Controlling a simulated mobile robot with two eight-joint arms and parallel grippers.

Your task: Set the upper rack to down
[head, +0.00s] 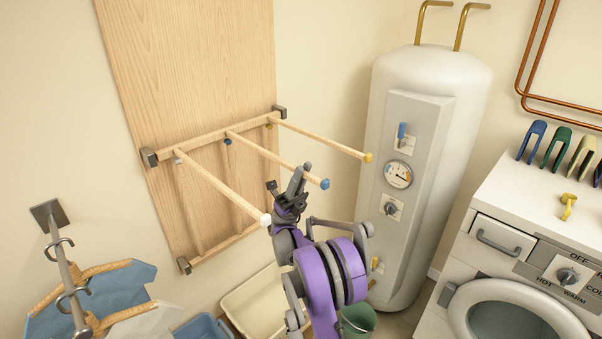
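The upper rack (212,137) is on the wooden wall board. Its three rods stick out from the board into the room, with white, blue and yellow tips. A lower rack (237,243) is hinged near the board's bottom, and its rods stand up flat against the board. My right gripper (286,181) is in front of the rack, between the white tip (265,220) and the blue tip (325,184) in the picture. Its fingers look apart with nothing between them. I cannot tell whether it touches a rod. My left gripper is not in view.
A white water tank (437,78) stands right of the board. A washing machine (496,240) with clips on top is at the right. A cream bin (250,304) and green bucket (358,322) are on the floor. Hangers (92,272) hang from a wall rail at left.

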